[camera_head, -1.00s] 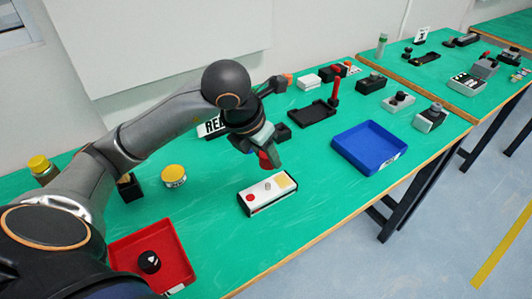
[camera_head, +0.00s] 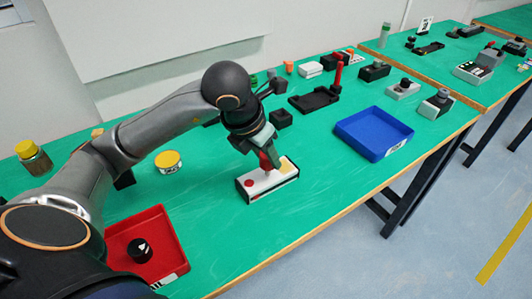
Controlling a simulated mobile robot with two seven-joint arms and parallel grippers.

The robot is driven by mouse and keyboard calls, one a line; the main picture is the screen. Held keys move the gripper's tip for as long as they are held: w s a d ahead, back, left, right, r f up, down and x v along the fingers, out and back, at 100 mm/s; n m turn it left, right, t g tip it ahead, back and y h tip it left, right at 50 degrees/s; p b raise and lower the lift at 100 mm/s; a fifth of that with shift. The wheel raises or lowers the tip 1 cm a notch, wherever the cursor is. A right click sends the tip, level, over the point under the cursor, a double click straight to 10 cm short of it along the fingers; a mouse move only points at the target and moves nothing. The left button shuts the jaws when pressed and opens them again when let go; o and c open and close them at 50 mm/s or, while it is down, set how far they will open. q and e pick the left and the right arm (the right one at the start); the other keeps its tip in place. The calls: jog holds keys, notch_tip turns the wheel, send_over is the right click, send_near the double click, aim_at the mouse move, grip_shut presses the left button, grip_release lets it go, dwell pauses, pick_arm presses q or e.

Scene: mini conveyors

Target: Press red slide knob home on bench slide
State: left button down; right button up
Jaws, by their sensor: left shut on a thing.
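The bench slide (camera_head: 255,196) is a white-topped box with dark sides. It stands on the green bench, with a red dot (camera_head: 249,183) at its left end and a yellow patch (camera_head: 286,167) at its right end. My left gripper (camera_head: 262,150) is shut on the red slide knob (camera_head: 265,161) and points down over the middle of the slide's top. The knob appears at or just above the top. The short post seen there earlier is now hidden, and I cannot tell whether the knob is seated on it. My right gripper is not in view.
A red tray (camera_head: 176,247) with a black knob (camera_head: 140,250) lies at front left. A blue tray (camera_head: 399,127) lies right of the slide. A yellow-lidded tin (camera_head: 168,161) and a jar (camera_head: 33,157) stand at left. A black fixture (camera_head: 315,99) lies behind. Bench is clear in front.

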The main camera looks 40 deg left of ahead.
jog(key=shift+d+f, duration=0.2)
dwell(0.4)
pick_arm(q)
jog(key=shift+b, duration=0.45)
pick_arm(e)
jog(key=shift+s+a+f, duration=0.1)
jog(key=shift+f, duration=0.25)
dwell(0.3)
pick_arm(q)
jog(key=shift+f+b, duration=1.5)
jog(key=shift+b, duration=0.05)
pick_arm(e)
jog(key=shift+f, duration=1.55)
pick_arm(q)
jog(key=shift+c, duration=1.6)
grip_release()
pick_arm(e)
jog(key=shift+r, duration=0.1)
pick_arm(q)
jog(key=shift+s+r, duration=0.1)
jog(key=shift+r, duration=0.55)
jog(key=p+v, duration=0.2)
jog(key=v, duration=0.9)
jog(key=shift+p, duration=0.4)
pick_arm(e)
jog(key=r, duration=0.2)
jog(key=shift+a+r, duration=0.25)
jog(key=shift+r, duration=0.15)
